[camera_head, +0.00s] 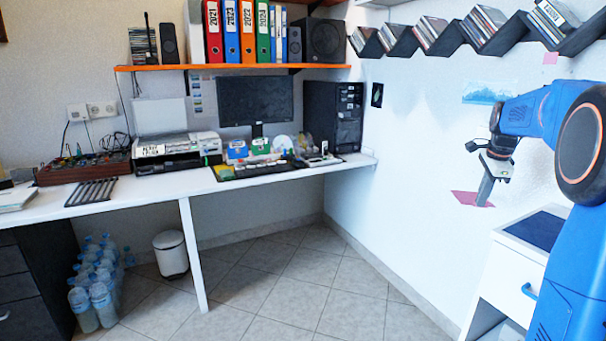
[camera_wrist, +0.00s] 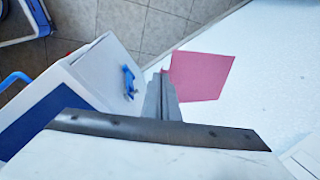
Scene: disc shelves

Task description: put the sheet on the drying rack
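A pink sheet (camera_head: 470,199) is at the fingertips of my gripper (camera_head: 485,192), close to the right wall. In the wrist view the sheet (camera_wrist: 205,76) reaches out to the right from my fingertips (camera_wrist: 161,92). The fingers are close together and look shut on its left edge. The fingers hide a small part of that edge. A dark slatted rack (camera_head: 92,192), which looks like the drying rack, lies flat on the left part of the white desk (camera_head: 150,186), far from my gripper. No sheet shows on it.
A white cabinet (camera_head: 512,275) with a dark blue top stands below my gripper; it also shows in the wrist view (camera_wrist: 95,70). The desk also bears a printer (camera_head: 178,150) and a wooden box (camera_head: 84,168). Bottles (camera_head: 97,295) and a bin (camera_head: 171,255) stand below. The middle floor is clear.

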